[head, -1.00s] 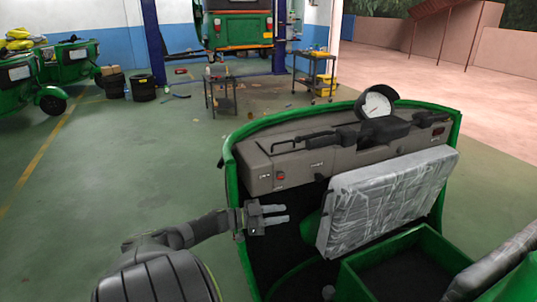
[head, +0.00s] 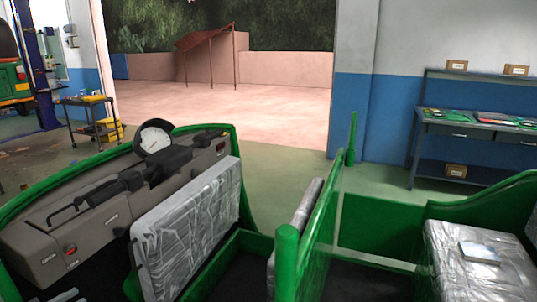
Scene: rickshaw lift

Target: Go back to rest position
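My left gripper (head: 68,297) shows only as grey fingertips at the bottom left edge of the head view. The tips look apart, with nothing seen between them. They are inside the green rickshaw's front cab, below the grey dashboard (head: 110,205). The rest of the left arm is out of view. My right gripper is not in view. The green rickshaw (head: 286,262) fills the lower part of the view. Its plastic-wrapped front seat panel (head: 190,230) stands tilted behind the dashboard, and a wrapped rear seat (head: 475,265) is at the right.
A blue workbench (head: 470,130) with boxes stands at the right wall. A tool cart (head: 88,120) is at the back left, near another green vehicle (head: 12,82). Between them the garage opens onto a clear paved yard (head: 220,110).

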